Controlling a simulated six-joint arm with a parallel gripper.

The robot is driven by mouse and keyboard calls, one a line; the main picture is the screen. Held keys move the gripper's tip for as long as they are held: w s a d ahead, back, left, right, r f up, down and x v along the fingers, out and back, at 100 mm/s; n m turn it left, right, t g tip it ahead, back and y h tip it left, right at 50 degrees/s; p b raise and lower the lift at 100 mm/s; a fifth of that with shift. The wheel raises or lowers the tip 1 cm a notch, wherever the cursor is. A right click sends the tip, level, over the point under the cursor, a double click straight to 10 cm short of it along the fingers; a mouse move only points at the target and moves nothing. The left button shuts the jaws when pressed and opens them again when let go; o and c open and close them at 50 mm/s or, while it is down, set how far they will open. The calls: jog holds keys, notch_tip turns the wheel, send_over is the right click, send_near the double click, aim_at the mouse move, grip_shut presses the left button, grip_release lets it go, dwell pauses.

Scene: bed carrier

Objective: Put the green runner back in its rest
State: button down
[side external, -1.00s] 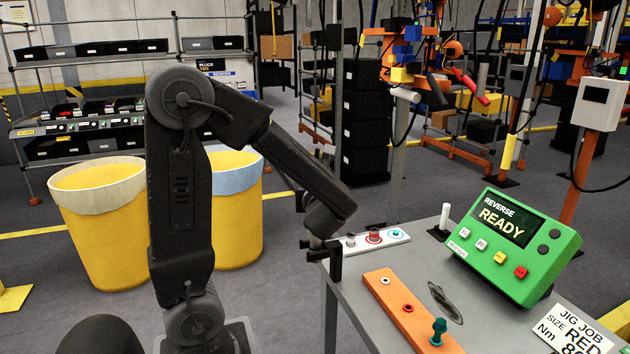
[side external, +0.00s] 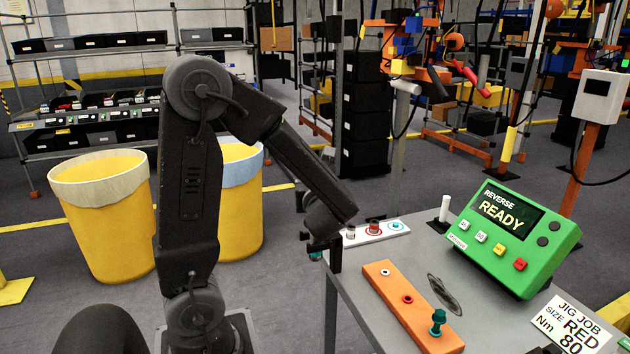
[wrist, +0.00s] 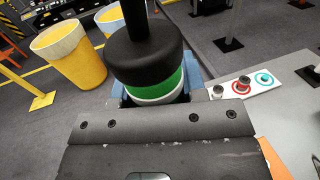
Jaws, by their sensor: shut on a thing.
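The green runner (wrist: 170,82) shows in the wrist view as a black round body with a green band and a white ring below it. The runner's lower end is hidden behind my gripper's grey plate. A blue part (wrist: 192,70) shows at the runner's right side, and blue also shows at its left; I cannot tell whether this is the rest. In the side view the runner is hidden or too small to tell.
On the table (side external: 365,295) are a white strip with three pegs (side external: 351,241), an orange block (side external: 420,326) with a teal peg (side external: 438,320), and a green console (side external: 535,262) reading READY. Yellow bins (side external: 105,225) stand on the floor behind the arm.

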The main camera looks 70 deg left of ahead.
jog(key=shift+f, duration=1.45)
jog(key=c, duration=0.7)
grip_release()
jog(key=shift+o, duration=0.5)
jog(key=shift+f, duration=0.15)
jog(key=v, duration=1.4)
jog(key=shift+a, duration=0.1)
